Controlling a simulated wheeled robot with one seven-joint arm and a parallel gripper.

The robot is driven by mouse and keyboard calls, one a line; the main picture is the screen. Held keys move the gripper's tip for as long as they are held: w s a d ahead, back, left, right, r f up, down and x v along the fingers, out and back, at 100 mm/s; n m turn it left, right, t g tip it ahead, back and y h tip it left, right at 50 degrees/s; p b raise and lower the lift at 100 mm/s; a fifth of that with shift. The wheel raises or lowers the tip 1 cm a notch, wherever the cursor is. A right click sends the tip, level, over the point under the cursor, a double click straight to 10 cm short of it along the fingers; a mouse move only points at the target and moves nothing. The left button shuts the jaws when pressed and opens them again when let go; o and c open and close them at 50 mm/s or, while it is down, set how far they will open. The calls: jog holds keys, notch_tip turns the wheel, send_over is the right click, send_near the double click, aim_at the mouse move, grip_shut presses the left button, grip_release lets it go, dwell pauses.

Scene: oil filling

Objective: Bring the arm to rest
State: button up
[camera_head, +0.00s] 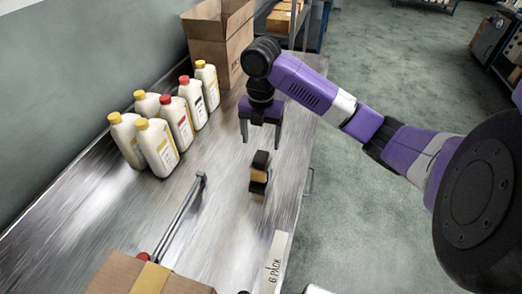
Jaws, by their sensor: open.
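My gripper (261,134) is open and empty, pointing down above the metal table (225,215). My purple arm reaches in from the right, over the table's right edge. A small black and tan object (259,173) stands on the table just below and in front of my gripper, apart from the fingers as far as I can see. Several white bottles (158,148) with yellow or red caps stand at the left, along the wall, clear of my gripper.
An open cardboard box (217,45) stands at the table's far end. A closed, taped box (128,275) is at the near end. A metal bar (180,215) runs along the table between them. A "6 PACK" label (273,262) marks the right edge.

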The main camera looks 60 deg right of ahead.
jog(key=shift+r, duration=0.65)
